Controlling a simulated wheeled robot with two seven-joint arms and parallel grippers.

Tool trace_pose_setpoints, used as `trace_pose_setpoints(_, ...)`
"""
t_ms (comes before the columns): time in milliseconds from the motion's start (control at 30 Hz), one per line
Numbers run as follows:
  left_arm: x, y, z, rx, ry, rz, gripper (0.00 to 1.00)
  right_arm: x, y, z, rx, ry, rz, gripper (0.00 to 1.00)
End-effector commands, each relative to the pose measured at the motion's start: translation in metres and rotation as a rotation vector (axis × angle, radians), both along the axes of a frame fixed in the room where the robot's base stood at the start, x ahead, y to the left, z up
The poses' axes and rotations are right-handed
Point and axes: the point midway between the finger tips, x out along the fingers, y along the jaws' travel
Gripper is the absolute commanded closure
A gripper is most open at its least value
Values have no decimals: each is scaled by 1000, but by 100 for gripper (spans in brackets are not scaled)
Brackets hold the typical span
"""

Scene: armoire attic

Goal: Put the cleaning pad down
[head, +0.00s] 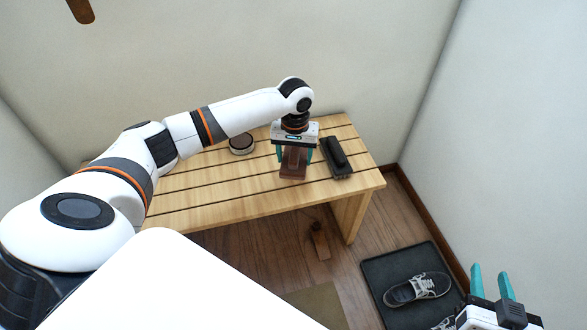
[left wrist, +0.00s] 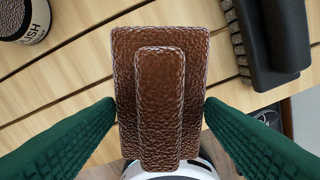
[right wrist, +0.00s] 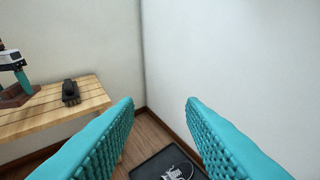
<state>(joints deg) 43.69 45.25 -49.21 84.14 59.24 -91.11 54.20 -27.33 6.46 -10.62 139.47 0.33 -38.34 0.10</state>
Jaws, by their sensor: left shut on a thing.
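The cleaning pad (head: 293,165) is a brown, leather-textured block with a raised grip strip, at the slatted wooden bench (head: 215,204). It fills the middle of the left wrist view (left wrist: 159,95). My left gripper (head: 295,157) is shut on the pad from above, with one teal finger on each side of it. The pad is at or just over the bench slats; I cannot tell whether it touches them. My right gripper (head: 492,284) is open and empty, low at the right, away from the bench; its spread fingers show in the right wrist view (right wrist: 160,125).
A black-handled brush (head: 337,158) lies just right of the pad. A round polish tin (head: 241,144) stands to its left. A dark tray (head: 392,262) with a sneaker (head: 417,288) is on the floor. Walls close off the back and right. The bench's left part looks clear.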

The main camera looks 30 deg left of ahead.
Motion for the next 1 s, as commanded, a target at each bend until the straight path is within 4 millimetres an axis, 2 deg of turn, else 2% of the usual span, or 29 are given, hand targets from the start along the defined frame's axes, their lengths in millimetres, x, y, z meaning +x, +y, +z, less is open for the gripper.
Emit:
trace_pose_setpoints(33,0,0,-7,0,1,-1,58,3,2,5,11,-45,3,64)
trace_pose_setpoints(367,-1,0,-24,0,0,-1,58,10,8,31,53,-215,14,64)
trace_pose_setpoints(600,-1,0,-47,0,1,-1,58,12,14,68,114,-447,29,64)
trace_pose_setpoints(700,0,0,-51,0,1,-1,58,11,15,76,128,-498,31,64)
trace_pose_setpoints(1000,0,0,-51,0,1,-1,58,10,15,80,131,-512,32,64)
